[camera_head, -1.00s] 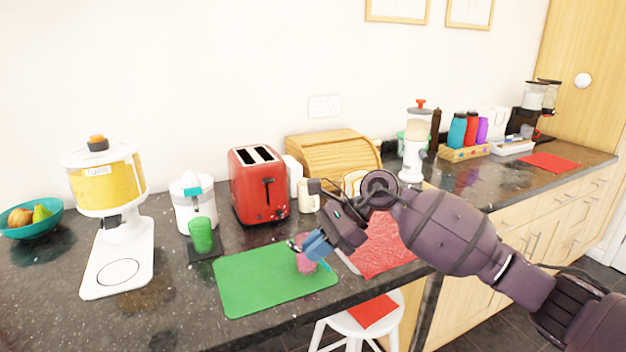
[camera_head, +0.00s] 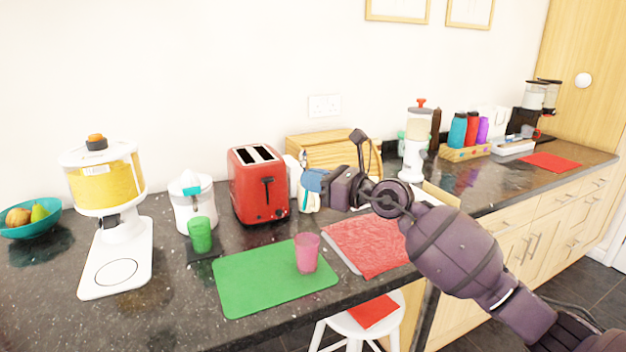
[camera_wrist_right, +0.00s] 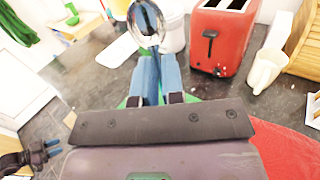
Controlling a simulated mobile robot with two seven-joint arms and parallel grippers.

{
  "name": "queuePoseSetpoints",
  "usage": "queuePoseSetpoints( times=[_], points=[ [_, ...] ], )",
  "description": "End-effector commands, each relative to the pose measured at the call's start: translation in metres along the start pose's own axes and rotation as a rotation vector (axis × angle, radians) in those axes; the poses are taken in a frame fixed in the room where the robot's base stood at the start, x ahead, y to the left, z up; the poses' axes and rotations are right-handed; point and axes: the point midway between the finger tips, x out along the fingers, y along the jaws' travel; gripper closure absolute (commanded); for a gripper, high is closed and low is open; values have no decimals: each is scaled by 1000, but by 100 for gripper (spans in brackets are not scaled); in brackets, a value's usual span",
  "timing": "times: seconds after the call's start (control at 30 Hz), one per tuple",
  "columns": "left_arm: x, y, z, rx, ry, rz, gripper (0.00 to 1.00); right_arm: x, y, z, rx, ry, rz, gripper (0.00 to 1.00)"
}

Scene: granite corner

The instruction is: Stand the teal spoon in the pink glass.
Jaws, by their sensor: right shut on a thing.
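The pink glass (camera_head: 307,253) stands upright and apart from my grippers on the right part of the green mat (camera_head: 250,285). My right gripper (camera_head: 308,181) is up behind and above the glass, in front of the bread bin. It is shut on the spoon, whose shiny bowl (camera_wrist_right: 147,22) sticks out past the blue fingers (camera_wrist_right: 157,82) in the wrist view. The spoon's handle is mostly hidden between the fingers, and its teal colour is hard to make out. My left gripper (camera_wrist_right: 50,148) shows only small at the lower left of the wrist view; its opening is unclear.
A red toaster (camera_head: 258,195) and a cream mug (camera_head: 312,203) stand behind the mat. A green glass (camera_head: 200,235) stands left of it. A red cloth-like board (camera_head: 375,250) lies to the right. The green mat's left part is bare.

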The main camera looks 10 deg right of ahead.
Motion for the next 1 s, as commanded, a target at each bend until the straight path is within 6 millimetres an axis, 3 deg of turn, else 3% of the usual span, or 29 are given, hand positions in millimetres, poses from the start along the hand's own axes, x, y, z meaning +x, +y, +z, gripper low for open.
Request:
queuePoseSetpoints(
  times=[0.5, 1.0],
  points=[
    [11, 4, 16, 2, -21, 7, 57, 0, -1, -36, 4, 5, 2, 100],
    [21, 7, 20, 9, -22, 16, 57, 0, -1, -66, 2, 3, 1, 100]
  ],
)
